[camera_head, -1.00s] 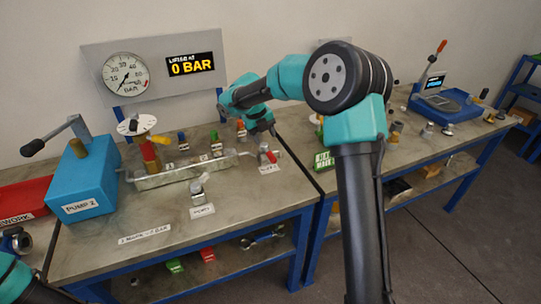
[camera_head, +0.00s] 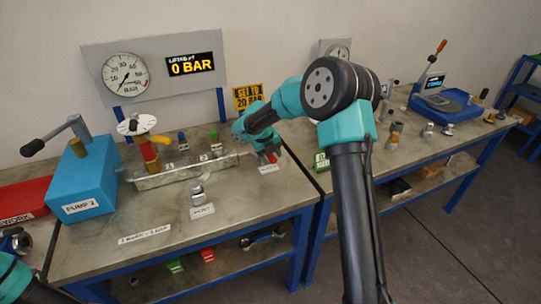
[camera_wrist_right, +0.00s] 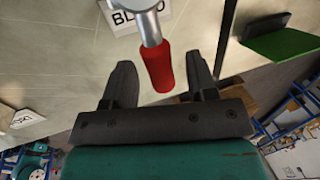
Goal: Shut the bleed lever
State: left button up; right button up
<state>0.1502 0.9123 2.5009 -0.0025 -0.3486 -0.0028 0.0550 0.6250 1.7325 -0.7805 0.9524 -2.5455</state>
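The bleed lever has a red handle (camera_wrist_right: 157,65) on a silver shaft, beside a partly hidden label (camera_wrist_right: 120,14) in the right wrist view. In the head view a little of the red handle (camera_head: 272,158) shows at the right end of the metal manifold (camera_head: 165,178), partly covered by my arm. My right gripper (camera_wrist_right: 160,75) is open, with one dark finger on each side of the red handle and a visible gap to both. In the head view its fingers are mostly hidden near the lever. My left gripper is out of view; only part of my left arm shows at bottom left.
The round gauge (camera_head: 125,76) and the display (camera_head: 190,64) reading 0 BAR stand behind the bench. Blue pump 2 (camera_head: 85,182) is at left. A silver port fitting (camera_head: 198,192) stands in front of the manifold.

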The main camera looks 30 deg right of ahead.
grip_shut()
dwell(0.5)
